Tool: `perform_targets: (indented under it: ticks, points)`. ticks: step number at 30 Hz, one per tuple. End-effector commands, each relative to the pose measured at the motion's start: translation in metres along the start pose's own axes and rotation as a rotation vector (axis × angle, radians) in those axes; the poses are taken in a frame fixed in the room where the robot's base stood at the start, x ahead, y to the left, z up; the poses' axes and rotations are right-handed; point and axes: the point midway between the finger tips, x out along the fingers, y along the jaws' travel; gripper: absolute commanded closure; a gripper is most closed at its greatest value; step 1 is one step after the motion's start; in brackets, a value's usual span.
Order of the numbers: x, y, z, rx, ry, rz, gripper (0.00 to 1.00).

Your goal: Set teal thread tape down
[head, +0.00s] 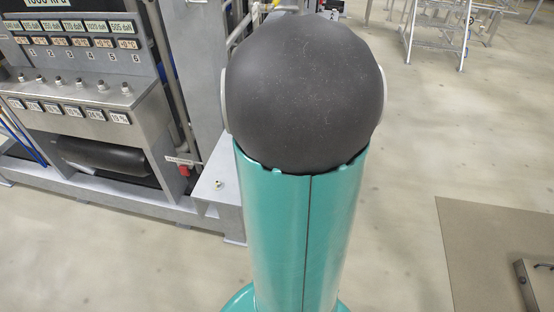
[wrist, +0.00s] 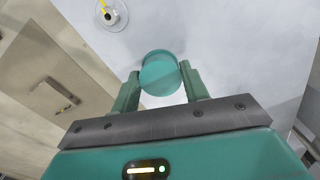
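The teal thread tape (wrist: 160,74) shows in the wrist view as a round teal disc between the two fingers of my gripper (wrist: 160,82). The fingers sit against its left and right sides, so my gripper is shut on it. Behind it is a pale grey surface (wrist: 215,30); I cannot tell how far the tape is from it. In the head view my own arm fills the middle, and neither the tape nor the gripper shows.
A small white round item (wrist: 110,14) with a dark centre lies at the wrist view's top left. In the head view, a grey instrument panel (head: 75,60) stands left, a stepladder (head: 438,30) back right, and a tan mat (head: 490,240) lies right. Floor between is clear.

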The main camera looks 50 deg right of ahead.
Motion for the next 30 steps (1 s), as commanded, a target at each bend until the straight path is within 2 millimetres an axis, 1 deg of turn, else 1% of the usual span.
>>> perform_targets:
  ticks: [1,3,11,14,17,20,27,30]
  points:
    - [0.000,0.000,0.000,0.000,0.000,0.000,0.46]
    - [0.000,0.000,0.000,0.000,0.000,0.000,0.34]
    - [-0.001,0.000,0.000,0.000,0.000,0.000,0.34]
    - [-0.005,0.000,0.000,0.000,0.001,-0.001,0.34]
    - [-0.016,-0.001,-0.001,-0.001,0.003,-0.003,0.34]
    - [-0.034,-0.001,-0.001,-0.002,0.004,-0.003,0.34]
    - [-0.087,-0.001,-0.001,-0.001,0.004,-0.004,0.34]
    - [-0.105,0.000,-0.001,-0.001,0.003,-0.002,0.34]
